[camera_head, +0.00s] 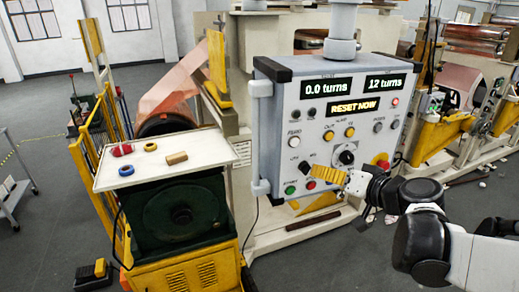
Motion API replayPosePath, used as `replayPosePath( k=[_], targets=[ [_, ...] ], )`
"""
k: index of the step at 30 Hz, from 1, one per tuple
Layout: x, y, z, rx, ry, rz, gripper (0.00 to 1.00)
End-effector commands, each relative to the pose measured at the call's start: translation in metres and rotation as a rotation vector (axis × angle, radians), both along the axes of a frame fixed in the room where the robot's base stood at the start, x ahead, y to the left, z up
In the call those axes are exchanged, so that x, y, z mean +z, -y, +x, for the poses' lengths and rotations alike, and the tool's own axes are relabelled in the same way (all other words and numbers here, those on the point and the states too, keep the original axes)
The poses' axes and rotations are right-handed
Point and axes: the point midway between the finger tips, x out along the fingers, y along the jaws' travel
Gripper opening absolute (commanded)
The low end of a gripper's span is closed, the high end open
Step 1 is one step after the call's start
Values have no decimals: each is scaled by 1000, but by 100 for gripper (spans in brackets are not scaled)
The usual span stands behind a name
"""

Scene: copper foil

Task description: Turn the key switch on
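The grey control panel (270,125) faces me and carries displays reading "0.0 turns", "12 turns" and "RESET NOW". A small black switch (305,167) sits in its lower left part, and a larger black rotary knob (346,157) sits to its right. The labels are too small to tell which one is the key switch. My gripper (318,173) has yellow ribbed fingers and reaches in from the right in front of the lower panel. Its tips appear just right of the small black switch; I cannot tell whether they touch it. The fingers cover part of the panel, and their gap is not visible.
A red button on a yellow base (381,161) is right of the rotary knob. Green (290,190) and red (311,185) buttons lie close below the fingertips. A white-topped table (112,176) with small items stands left. Copper foil machinery (470,75) stands behind right.

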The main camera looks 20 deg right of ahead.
Motion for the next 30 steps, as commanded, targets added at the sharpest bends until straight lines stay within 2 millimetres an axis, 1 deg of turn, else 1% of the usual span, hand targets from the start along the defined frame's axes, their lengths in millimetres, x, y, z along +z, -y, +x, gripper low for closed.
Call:
replayPosePath(
  k=[1,3,6,9,13,20,22,23,26,29,30],
  targets=[
    [4,4,-11,-6,0,1,26],
    [8,6,-24,-6,0,1,26],
    [13,8,-39,-4,0,2,26],
    [17,9,-49,-2,0,0,26],
    [19,9,-53,0,0,1,26],
    [19,9,-53,1,0,0,26],
    [16,8,-53,3,-4,0,26],
    [12,5,-52,7,-11,-1,26],
    [-18,-13,-51,34,-62,-2,26],
    [-72,-46,-51,80,-162,-18,26],
    [-97,-61,-53,99,-210,-32,26]
  ],
)
